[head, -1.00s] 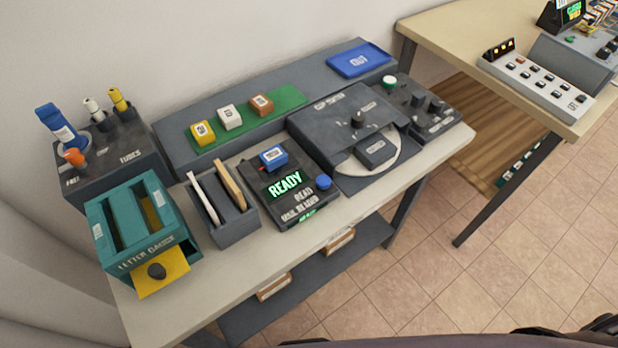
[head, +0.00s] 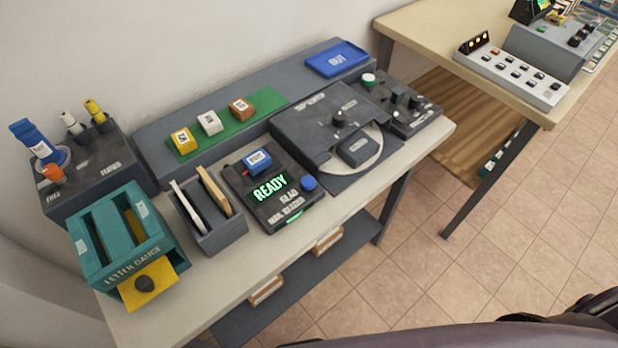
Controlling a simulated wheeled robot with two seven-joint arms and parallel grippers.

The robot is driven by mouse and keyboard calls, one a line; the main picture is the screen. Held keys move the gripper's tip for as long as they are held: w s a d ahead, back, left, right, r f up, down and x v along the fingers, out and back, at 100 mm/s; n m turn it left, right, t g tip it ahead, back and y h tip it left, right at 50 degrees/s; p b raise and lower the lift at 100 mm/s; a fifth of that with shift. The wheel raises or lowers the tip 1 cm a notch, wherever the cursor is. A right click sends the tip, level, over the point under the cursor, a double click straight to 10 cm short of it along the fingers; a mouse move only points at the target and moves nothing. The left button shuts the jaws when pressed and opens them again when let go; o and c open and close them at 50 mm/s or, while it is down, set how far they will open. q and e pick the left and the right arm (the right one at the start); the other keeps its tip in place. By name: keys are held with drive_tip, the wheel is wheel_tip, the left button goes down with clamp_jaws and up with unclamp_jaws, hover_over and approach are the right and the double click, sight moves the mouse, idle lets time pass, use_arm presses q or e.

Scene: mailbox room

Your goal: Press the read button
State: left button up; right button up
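A dark reader device (head: 273,200) sits on the near table. Its green display (head: 270,188) reads READY. A round blue button (head: 309,183) is on the right side of its top, beside the display. A blue block with a white label (head: 257,161) sits at the back of the device. The lettering below the display is blurred, so I cannot tell which label belongs to the button. Neither of my grippers is in view; nothing touches the button.
A letter holder (head: 218,234) and a teal letter gauge (head: 120,235) stand left of the reader. A dark machine with a round plate (head: 318,118) stands to the right. Blocks lie on a green mat (head: 262,99) behind. A blue OUT tray (head: 338,60) is at the back.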

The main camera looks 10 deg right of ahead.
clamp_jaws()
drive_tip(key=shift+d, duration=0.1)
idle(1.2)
